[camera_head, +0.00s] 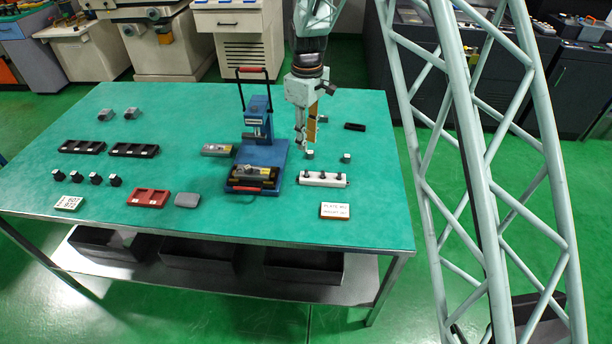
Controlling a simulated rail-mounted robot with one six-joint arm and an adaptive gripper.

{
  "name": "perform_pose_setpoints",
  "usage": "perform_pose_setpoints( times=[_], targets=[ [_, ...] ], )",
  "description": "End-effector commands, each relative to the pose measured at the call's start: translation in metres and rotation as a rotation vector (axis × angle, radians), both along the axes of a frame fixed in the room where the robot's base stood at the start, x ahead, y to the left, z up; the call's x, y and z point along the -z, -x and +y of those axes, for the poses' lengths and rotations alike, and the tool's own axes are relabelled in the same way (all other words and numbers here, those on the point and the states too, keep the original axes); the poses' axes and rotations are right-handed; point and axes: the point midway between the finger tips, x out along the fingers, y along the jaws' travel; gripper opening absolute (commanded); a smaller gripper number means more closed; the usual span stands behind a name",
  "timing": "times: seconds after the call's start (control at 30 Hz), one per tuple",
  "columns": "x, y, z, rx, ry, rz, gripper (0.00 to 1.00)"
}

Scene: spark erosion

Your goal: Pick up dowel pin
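My gripper (303,147) points down over the right half of the green table. Its fingers look close together, but they are too small to tell whether they are open or shut, or hold anything. No thing can be clearly identified as the dowel pin. A small grey piece (309,155) stands just below and right of the fingertips; whether they touch cannot be told. A second small grey piece (346,157) stands further right. A white block (313,180) with several small dark pieces on top lies in front of the gripper.
The table's (290,228) front middle is clear.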

Motion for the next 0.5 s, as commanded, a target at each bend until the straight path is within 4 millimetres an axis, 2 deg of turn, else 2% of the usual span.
perform_pose_setpoints(
  times=[0.27, 0.5],
  targets=[
    [0.010, 0.000, 0.000, 0.000, 0.000, 0.000, 0.25],
    [0.039, 0.000, 0.000, 0.000, 0.000, 0.001, 0.25]
  ],
)
